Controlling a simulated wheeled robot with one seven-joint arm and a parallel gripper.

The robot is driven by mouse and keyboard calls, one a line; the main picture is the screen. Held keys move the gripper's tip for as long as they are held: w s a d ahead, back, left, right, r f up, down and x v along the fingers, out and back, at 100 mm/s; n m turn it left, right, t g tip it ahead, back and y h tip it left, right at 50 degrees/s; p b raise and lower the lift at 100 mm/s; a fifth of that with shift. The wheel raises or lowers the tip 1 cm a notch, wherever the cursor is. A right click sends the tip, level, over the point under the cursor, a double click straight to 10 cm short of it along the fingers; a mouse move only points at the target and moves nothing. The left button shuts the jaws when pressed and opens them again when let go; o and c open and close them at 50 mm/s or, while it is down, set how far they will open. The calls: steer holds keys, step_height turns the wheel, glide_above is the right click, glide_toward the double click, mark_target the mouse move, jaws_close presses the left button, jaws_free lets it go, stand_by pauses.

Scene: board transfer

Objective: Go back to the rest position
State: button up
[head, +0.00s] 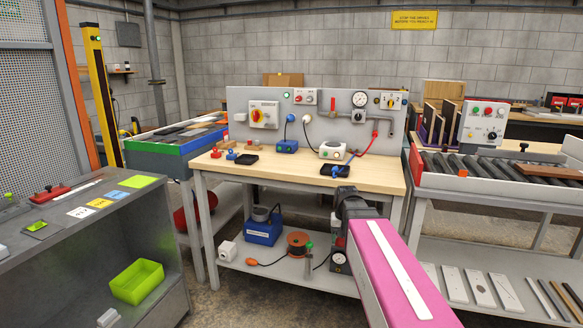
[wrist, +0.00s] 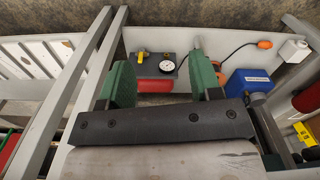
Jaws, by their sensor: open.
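My gripper (wrist: 160,72) shows in the wrist view with its two green fingers wide apart and nothing between them. It points down toward the lower shelf (wrist: 230,40) of the workbench. A dark unit with a gauge and a yellow part (wrist: 166,65) shows in the gap between the fingers, farther down. In the head view my pink arm reaches in from the lower right, in front of the workbench (head: 290,170). My fingers are not clearly visible there.
The workbench carries a panel with switches and a gauge (head: 359,98). Its lower shelf holds a blue box (head: 263,230) and an orange spool (head: 298,243). A roller conveyor (head: 490,170) stands right. A grey cabinet (head: 120,225) with a green bin (head: 137,282) stands left. Bare floor shows between.

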steer(key=s+f+n, duration=0.1)
steer(key=s+f, duration=1)
steer(key=f, duration=0.2)
stand_by(0.8)
steer(key=shift+o, duration=0.6)
steer(key=shift+a, duration=0.1)
